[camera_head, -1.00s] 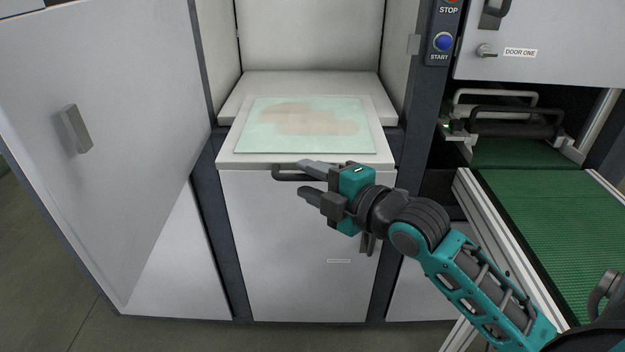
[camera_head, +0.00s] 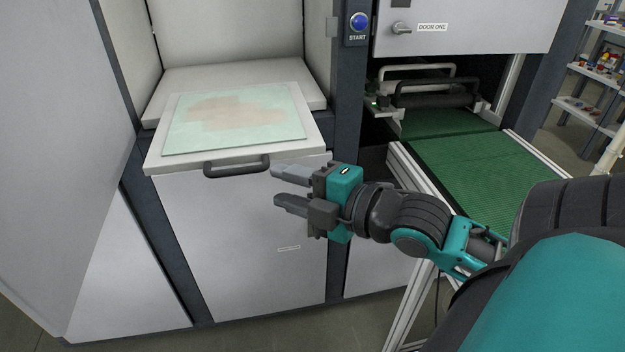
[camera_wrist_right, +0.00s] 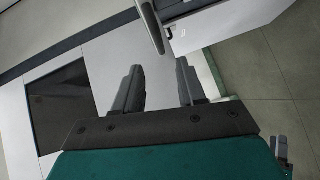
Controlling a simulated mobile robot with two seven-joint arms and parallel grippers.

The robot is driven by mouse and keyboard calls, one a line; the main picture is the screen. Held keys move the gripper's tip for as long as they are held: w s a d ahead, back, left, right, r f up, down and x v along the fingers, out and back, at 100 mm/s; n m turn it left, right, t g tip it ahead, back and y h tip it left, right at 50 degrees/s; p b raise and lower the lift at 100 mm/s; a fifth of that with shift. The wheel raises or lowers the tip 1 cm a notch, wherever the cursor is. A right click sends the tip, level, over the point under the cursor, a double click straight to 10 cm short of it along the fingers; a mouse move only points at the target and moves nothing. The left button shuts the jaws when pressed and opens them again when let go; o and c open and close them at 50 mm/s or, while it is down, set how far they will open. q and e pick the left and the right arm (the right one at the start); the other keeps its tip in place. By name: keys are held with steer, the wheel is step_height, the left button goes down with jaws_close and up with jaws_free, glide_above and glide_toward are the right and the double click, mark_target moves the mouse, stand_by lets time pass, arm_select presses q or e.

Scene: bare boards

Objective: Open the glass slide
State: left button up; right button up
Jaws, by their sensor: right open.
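The glass slide is a white tray (camera_head: 320,143) with a pale green, brown-stained glass sheet (camera_head: 236,118) on it, at the cabinet opening. Its front edge juts over the white panel below. A dark bar handle (camera_head: 237,167) runs along that front edge. My right gripper (camera_head: 276,185) is open and empty just right of the handle, its fingers pointing left and apart from it. In the right wrist view my open fingers (camera_wrist_right: 158,88) show nothing between them; a grey bar, perhaps the handle, lies beyond.
A large white door (camera_head: 50,150) stands open at the left. A blue START button (camera_head: 358,22) sits on the dark post. A green conveyor (camera_head: 470,170) with a metal rail is at the right. Shelves (camera_head: 597,75) stand far right. Floor shows below.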

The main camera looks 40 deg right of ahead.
arm_select(q)
steer(key=shift+w+r+p, duration=0.2)
steer(key=shift+r+p, duration=0.85)
steer(key=shift+r, duration=0.6)
arm_select(e)
steer(key=shift+v, duration=2)
step_height(320, 180, down, 12)
steer(key=m+g+h, duration=0.2)
steer(key=m, duration=0.6)
arm_select(q)
steer(key=shift+s+f, duration=0.15)
steer(key=shift+s, duration=0.05)
arm_select(e)
steer(key=s+a+f+m+g, duration=0.2)
steer(key=a+f+m, duration=0.6)
steer(key=f, duration=0.6)
steer(key=a+g, duration=0.1)
steer(key=a, duration=0.1)
steer(key=shift+a, duration=0.35)
arm_select(q)
steer(key=shift+w, duration=0.2)
arm_select(e)
steer(key=shift+w, duration=0.1)
arm_select(q)
steer(key=shift+a, duration=0.1)
